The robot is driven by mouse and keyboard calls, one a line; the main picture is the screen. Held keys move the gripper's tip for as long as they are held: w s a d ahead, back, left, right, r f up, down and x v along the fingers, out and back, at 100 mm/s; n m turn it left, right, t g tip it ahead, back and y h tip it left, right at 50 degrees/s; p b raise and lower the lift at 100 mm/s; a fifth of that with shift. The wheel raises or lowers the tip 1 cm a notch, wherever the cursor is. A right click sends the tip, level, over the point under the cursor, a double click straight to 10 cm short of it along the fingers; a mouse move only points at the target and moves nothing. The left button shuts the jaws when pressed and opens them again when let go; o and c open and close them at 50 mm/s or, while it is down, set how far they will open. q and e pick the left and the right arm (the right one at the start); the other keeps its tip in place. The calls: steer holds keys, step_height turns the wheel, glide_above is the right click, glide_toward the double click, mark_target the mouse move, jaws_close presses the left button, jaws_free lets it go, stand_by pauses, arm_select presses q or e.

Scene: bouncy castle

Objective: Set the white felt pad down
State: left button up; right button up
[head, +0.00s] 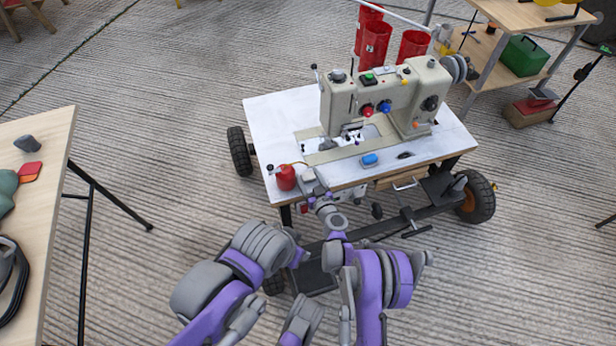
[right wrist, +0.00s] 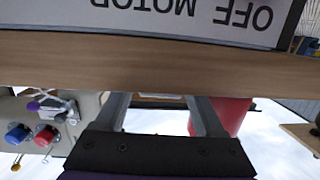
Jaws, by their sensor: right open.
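A small pale piece (head: 308,174) lies at the near left edge of the sewing table's white top (head: 275,120), beside a red round object (head: 286,177). I cannot tell whether this piece is the white felt pad. My right gripper (head: 314,190) is at the table's front edge, just below that piece. In the right wrist view its two grey fingers (right wrist: 160,100) are apart, with nothing clearly held between them. My left arm comes in from the left and bends below the table's front left corner. Its fingers cannot be made out.
A beige sewing machine (head: 390,95) stands on the wheeled table, with a blue object (head: 370,160) before it. An upside-down "OFF MOTOR" panel (right wrist: 150,18) shows close in the right wrist view. Red bins (head: 375,45) stand behind. A wooden table (head: 45,150) is at left.

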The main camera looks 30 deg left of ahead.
steer(key=p+v, duration=0.2)
steer(key=v, duration=1)
steer(key=shift+r, duration=0.15)
steer(key=w+d+r+m+g+h, duration=0.1)
steer(key=w+d+r+g+h, duration=0.15)
steer(key=d+r, duration=0.65)
steer(key=s+d+r+m+h, duration=0.2)
steer(key=s+d+r, duration=0.1)
steer(key=d+r, duration=0.6)
steer(key=s+d+r+m+g+h, duration=0.1)
steer(key=s+d+r+m+h, duration=0.1)
steer(key=s+d, duration=0.9)
steer(key=s+d+r+m+g+h, duration=0.2)
steer(key=s+d+m+h, duration=0.3)
steer(key=s+d, duration=0.6)
steer(key=shift+s+d+m+h, duration=0.3)
steer(key=shift+s+d+h, duration=0.1)
steer(key=shift+h, duration=0.35)
steer(key=shift+w, duration=0.1)
